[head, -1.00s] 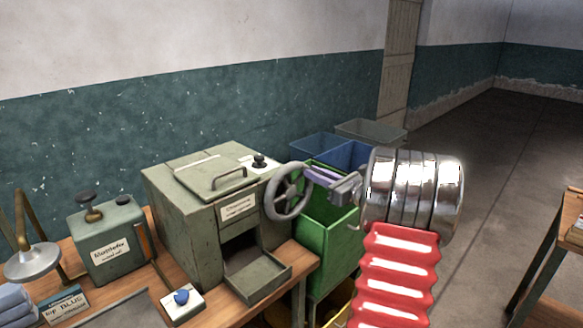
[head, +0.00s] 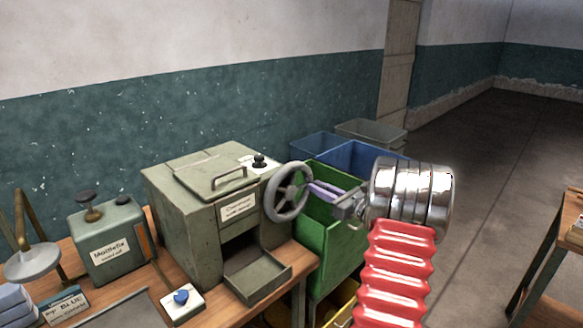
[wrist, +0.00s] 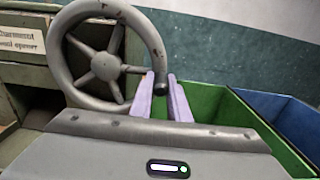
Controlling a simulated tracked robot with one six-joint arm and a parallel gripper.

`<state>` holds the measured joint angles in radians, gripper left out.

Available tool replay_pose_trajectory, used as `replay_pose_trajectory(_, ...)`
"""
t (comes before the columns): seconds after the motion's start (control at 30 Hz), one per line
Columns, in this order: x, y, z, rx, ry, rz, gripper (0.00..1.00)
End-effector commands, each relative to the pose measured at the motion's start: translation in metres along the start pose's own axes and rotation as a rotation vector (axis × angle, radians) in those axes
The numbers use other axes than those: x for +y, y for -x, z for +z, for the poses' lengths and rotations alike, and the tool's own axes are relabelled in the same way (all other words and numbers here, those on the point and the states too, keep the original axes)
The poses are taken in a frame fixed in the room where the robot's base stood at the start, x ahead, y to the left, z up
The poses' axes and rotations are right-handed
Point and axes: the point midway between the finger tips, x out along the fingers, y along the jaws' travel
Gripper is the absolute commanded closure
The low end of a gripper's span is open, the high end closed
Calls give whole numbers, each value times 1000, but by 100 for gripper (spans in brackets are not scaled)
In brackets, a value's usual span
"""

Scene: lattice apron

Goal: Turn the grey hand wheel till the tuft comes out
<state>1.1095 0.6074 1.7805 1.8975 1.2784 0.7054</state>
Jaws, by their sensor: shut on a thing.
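The grey hand wheel (head: 287,192) is on the right side of a green-grey machine (head: 200,215), above the bench edge. It also shows at the upper left of the wrist view (wrist: 107,66), with its spokes. My gripper (head: 318,187) reaches in from the right. Its lilac fingers (wrist: 165,92) are shut on the wheel's right-hand rim, where a dark end of the rim or a knob shows between them. The machine's front opening has a tray (head: 258,280), which looks bare. I see no tuft.
Green (head: 330,235) and blue (head: 350,155) bins stand right of the machine, close under my gripper. Open floor lies to the right.

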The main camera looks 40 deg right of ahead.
Motion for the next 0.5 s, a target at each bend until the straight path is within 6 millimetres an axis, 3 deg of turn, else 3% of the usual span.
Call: replay_pose_trajectory(0.5,4,-1,-14,2,-2,4,100)
